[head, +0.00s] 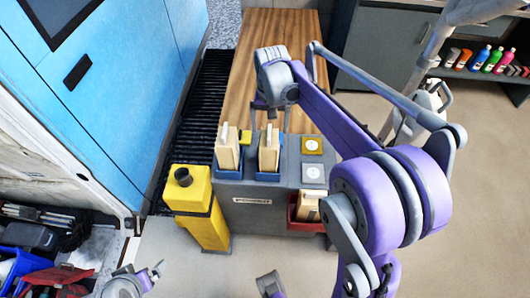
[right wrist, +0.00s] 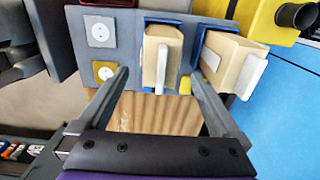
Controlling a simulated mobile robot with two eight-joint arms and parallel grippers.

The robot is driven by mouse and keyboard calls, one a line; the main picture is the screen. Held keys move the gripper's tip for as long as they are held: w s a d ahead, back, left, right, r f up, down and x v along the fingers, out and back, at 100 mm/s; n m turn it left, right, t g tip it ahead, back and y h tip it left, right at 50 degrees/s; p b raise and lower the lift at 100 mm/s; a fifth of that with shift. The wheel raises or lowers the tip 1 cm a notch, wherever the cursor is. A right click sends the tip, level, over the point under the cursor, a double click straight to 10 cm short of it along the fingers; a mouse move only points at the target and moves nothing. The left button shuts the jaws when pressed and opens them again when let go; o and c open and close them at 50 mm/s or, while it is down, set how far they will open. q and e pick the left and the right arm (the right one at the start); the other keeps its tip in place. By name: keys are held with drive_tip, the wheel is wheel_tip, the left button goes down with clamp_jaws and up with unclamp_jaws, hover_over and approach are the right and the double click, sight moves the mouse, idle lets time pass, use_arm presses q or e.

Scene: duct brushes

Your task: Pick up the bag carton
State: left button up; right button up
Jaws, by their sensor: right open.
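Two cream cartons stand in blue trays at the front of the wooden-topped bench in the head view, a left one (head: 228,150) and a right one (head: 269,150). Each has a pale slab at its side. I cannot tell by a label which is the bag carton. My right gripper (head: 270,108) is open and empty above the right carton. In the right wrist view this carton (right wrist: 158,52) lies ahead, between the lines of the open fingers (right wrist: 160,73); the other carton (right wrist: 226,62) is to its right. My left gripper (head: 135,281) shows only partly at the lower left.
A yellow post (head: 205,215) stands left of the grey bench front. A red bin (head: 292,218) with a cream box is at the front right. Two socket-like plates (head: 313,145) lie beside the right tray. A blue cabinet (head: 130,90) stands at left; floor is clear at right.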

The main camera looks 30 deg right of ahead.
sight(269, 151)
wheel_tip(269, 151, down, 2)
drive_tip(key=shift+f, duration=0.2)
drive_tip(key=f, duration=0.5)
drive_tip(key=shift+w+f, duration=0.2)
drive_tip(key=shift+f, duration=0.1)
